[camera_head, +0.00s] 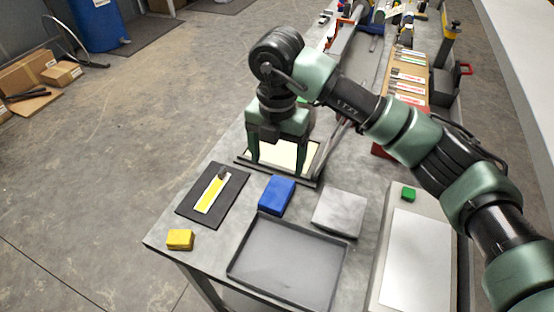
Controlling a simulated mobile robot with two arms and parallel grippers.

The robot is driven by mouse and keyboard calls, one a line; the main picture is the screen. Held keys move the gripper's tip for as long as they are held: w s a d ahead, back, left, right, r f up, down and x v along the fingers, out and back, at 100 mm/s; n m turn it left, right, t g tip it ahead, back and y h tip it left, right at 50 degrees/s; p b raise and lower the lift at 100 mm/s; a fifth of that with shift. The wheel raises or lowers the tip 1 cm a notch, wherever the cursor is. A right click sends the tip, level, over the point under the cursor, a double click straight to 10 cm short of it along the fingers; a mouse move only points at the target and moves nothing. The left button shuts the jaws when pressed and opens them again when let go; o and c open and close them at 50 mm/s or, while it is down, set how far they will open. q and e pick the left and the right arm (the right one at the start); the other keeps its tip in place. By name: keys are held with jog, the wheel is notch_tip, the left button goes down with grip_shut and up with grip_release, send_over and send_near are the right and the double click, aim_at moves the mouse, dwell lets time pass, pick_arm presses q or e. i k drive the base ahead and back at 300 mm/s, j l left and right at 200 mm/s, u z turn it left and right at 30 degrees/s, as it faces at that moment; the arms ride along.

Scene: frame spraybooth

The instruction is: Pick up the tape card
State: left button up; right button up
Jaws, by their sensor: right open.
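A white card with a yellow strip (213,193) lies on a black mat (234,194) at the left of the table, with a small dark knob at its far end. It looks like the tape card. My right gripper (277,167) points down with its fingers apart, over a dark shallow tray (310,181) holding a cream sheet (284,153). It is beyond and to the right of the striped card. Nothing shows between the fingers. I cannot tell whether the fingertips touch the tray or sheet. My left gripper is not in view.
Near the front are a yellow block (180,239), a blue block (276,195), a grey plate (339,213) and an empty grey tray (287,262). A green block (408,194) and a white sheet (416,260) lie at right. Labelled strips (408,78) and tools crowd the far end.

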aim_at(203, 205)
jog(key=k+j, duration=0.3)
jog(key=k, duration=0.15)
jog(key=k+j, duration=0.25)
jog(key=k, duration=0.2)
jog(key=k+j, duration=0.3)
jog(key=k, duration=0.2)
